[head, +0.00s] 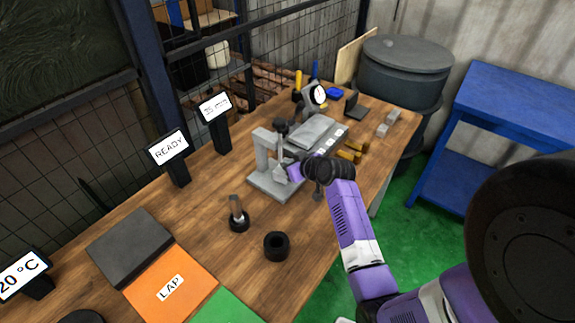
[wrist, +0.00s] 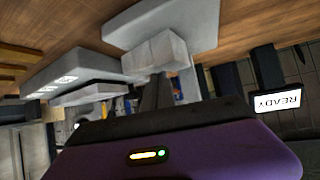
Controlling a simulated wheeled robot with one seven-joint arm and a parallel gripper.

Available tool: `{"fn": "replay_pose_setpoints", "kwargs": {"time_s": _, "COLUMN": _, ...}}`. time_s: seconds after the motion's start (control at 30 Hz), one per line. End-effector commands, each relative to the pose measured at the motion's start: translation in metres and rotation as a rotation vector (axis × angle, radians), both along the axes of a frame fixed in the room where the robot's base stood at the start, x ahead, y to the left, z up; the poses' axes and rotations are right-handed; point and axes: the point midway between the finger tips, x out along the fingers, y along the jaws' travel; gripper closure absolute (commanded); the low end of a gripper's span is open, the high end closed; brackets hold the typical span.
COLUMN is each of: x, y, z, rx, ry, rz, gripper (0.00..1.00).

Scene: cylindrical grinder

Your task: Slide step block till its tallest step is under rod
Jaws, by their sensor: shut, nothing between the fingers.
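The grey stand (head: 262,150) has a base plate, an upright column and a dark-topped rod (head: 282,128) on the wooden bench. In the wrist view, a pale grey stepped block (wrist: 153,58) sits against the stand's base plate (wrist: 150,22). Which step lies under the rod is not clear. In the head view my gripper (head: 293,171) is beside the stand's base.
A grey case with white labels (head: 313,132) lies just behind the stand, with a dial gauge (head: 319,94) beyond. A rod in a dark ring (head: 238,216) and a black ring (head: 277,246) stand in front. The READY display (head: 169,149) is left. Bare bench lies between.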

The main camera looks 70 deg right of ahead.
Motion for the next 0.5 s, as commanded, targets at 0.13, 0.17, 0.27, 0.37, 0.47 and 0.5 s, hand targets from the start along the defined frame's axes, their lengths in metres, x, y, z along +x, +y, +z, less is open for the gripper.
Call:
{"fn": "replay_pose_setpoints", "kwargs": {"time_s": 0.13, "x": -0.0021, "y": 0.0020, "z": -0.0094, "rx": 0.009, "ry": 0.011, "rz": 0.001, "gripper": 1.00}}
{"fn": "replay_pose_setpoints", "kwargs": {"time_s": 0.17, "x": -0.0023, "y": 0.0021, "z": -0.0098, "rx": 0.009, "ry": 0.012, "rz": 0.001, "gripper": 1.00}}
{"fn": "replay_pose_setpoints", "kwargs": {"time_s": 0.27, "x": -0.0029, "y": 0.0026, "z": -0.0114, "rx": 0.012, "ry": 0.015, "rz": 0.002, "gripper": 1.00}}
{"fn": "replay_pose_setpoints", "kwargs": {"time_s": 0.37, "x": -0.0038, "y": 0.0035, "z": -0.0127, "rx": 0.013, "ry": 0.017, "rz": 0.002, "gripper": 1.00}}
{"fn": "replay_pose_setpoints", "kwargs": {"time_s": 0.47, "x": -0.0090, "y": 0.0076, "z": -0.0138, "rx": 0.015, "ry": 0.019, "rz": 0.003, "gripper": 1.00}}
{"fn": "replay_pose_setpoints", "kwargs": {"time_s": 0.5, "x": -0.0113, "y": 0.0089, "z": -0.0141, "rx": 0.015, "ry": 0.020, "rz": 0.003, "gripper": 1.00}}
